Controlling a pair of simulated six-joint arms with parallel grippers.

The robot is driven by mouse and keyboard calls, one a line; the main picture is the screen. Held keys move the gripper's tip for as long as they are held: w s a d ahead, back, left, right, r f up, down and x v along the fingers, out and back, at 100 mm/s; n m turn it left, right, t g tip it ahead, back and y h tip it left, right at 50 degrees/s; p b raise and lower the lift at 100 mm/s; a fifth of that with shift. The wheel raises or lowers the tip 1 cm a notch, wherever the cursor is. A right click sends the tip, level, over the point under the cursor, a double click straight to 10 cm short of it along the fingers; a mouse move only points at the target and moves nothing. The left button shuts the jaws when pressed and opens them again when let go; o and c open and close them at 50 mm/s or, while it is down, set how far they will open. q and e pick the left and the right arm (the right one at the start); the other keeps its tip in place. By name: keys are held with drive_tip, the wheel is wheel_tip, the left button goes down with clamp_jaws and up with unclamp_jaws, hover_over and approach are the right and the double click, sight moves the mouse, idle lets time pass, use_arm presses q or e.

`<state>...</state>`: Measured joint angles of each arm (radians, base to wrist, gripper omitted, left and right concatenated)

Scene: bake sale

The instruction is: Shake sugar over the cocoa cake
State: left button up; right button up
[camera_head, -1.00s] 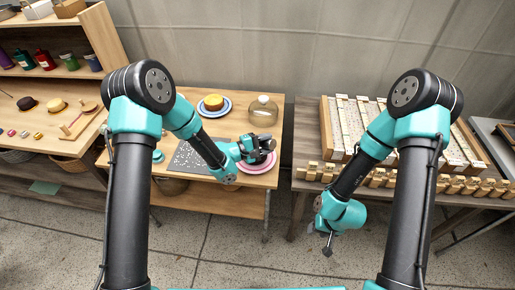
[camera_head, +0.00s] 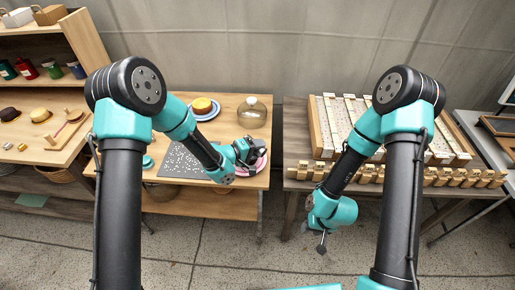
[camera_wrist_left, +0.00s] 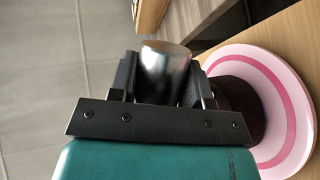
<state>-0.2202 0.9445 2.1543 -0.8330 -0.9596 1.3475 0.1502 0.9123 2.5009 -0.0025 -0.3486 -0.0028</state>
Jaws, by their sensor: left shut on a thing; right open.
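My left gripper (camera_head: 250,152) is shut on a shiny metal sugar shaker (camera_wrist_left: 166,68), a plain cylinder between the two dark fingers in the left wrist view. The dark brown cocoa cake (camera_wrist_left: 238,100) sits on a white plate with pink rings (camera_wrist_left: 288,112), beside and partly behind the gripper in that view. In the head view the gripper covers most of the cake and part of the pink plate (camera_head: 257,170). I cannot tell whether sugar is on the cake. My right gripper (camera_head: 322,244) hangs open and empty in front of the right table.
A grey speckled mat (camera_head: 178,163) lies left of the plate. The right table holds a framed board (camera_head: 343,125) and a row of wooden blocks.

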use_arm(q)
drive_tip(key=shift+r, duration=0.1)
drive_tip(key=shift+w+a+r+m+t+y, duration=0.2)
drive_tip(key=shift+m+y, duration=0.2)
drive_tip(key=shift+m, duration=0.15)
drive_tip(key=shift+w+a+r+m+t+y, duration=0.1)
drive_tip(key=shift+m+t+y, duration=0.1)
drive_tip(key=shift+m+y, duration=0.3)
drive_tip(key=shift+w+a+r+m+t+y, duration=0.15)
drive_tip(key=shift+r+m+t+y, duration=0.15)
drive_tip(key=shift+m, duration=0.35)
drive_tip(key=shift+w+a+r+m+t+y, duration=0.1)
drive_tip(key=shift+w+a+m+t+y, duration=0.1)
drive_tip(key=shift+m+y, duration=0.3)
drive_tip(key=a+r+m+t+y, duration=0.1)
drive_tip(key=w+r+m+y, duration=0.1)
drive_tip(key=m, duration=0.1)
drive_tip(key=shift+w+a+t, duration=0.3)
drive_tip(key=shift+a+t, duration=0.1)
drive_tip(key=shift+w+a+r+m+t+y, duration=0.4)
drive_tip(key=shift+a+r+m, duration=0.1)
drive_tip(key=shift+m, duration=0.25)
drive_tip(key=shift+w+a+r+m+t+y, duration=0.35)
drive_tip(key=shift+r+m+t, duration=0.1)
drive_tip(key=shift+m, duration=0.3)
